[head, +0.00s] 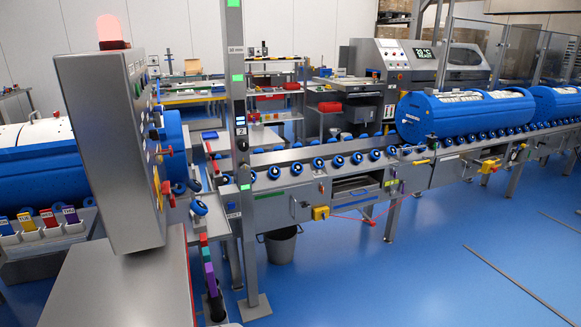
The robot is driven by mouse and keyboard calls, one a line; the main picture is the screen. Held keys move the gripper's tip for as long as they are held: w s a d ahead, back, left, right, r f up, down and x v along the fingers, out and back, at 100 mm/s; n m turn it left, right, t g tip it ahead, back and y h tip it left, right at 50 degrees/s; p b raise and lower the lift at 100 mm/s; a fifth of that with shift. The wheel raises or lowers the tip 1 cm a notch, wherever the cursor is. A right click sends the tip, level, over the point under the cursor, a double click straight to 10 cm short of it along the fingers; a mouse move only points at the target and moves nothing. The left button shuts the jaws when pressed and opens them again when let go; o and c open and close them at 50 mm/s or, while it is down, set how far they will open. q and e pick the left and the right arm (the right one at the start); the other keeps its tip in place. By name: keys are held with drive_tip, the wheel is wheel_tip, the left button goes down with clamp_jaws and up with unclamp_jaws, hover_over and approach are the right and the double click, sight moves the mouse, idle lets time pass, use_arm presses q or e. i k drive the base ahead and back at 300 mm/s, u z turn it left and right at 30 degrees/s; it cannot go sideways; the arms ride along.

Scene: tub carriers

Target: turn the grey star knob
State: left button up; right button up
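I cannot pick out a grey star knob for certain in the head view. A grey control cabinet (110,150) stands close on the left, seen at a steep angle. Its face, turned to the right, carries several small controls, including a red handle (165,188) and a yellow part (157,188). The controls are too small and foreshortened to tell their shapes. Neither of my grippers shows in this view, so their distance from the cabinet is hidden.
A red lamp (111,32) glows on the cabinet. A roller conveyor (290,178) runs right, carrying a blue tub carrier (465,115). A grey post (238,120) stands right of the cabinet. A bucket (280,245) sits under the conveyor. The blue floor (400,270) at front right is mostly clear.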

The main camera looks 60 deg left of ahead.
sight(245, 169)
drive_tip(key=u, duration=0.15)
drive_tip(key=i, duration=0.75)
drive_tip(key=u, duration=1.25)
drive_tip(key=i, duration=0.65)
drive_tip(key=u, duration=0.7)
drive_tip(key=i, duration=1.05)
drive_tip(key=u, duration=0.15)
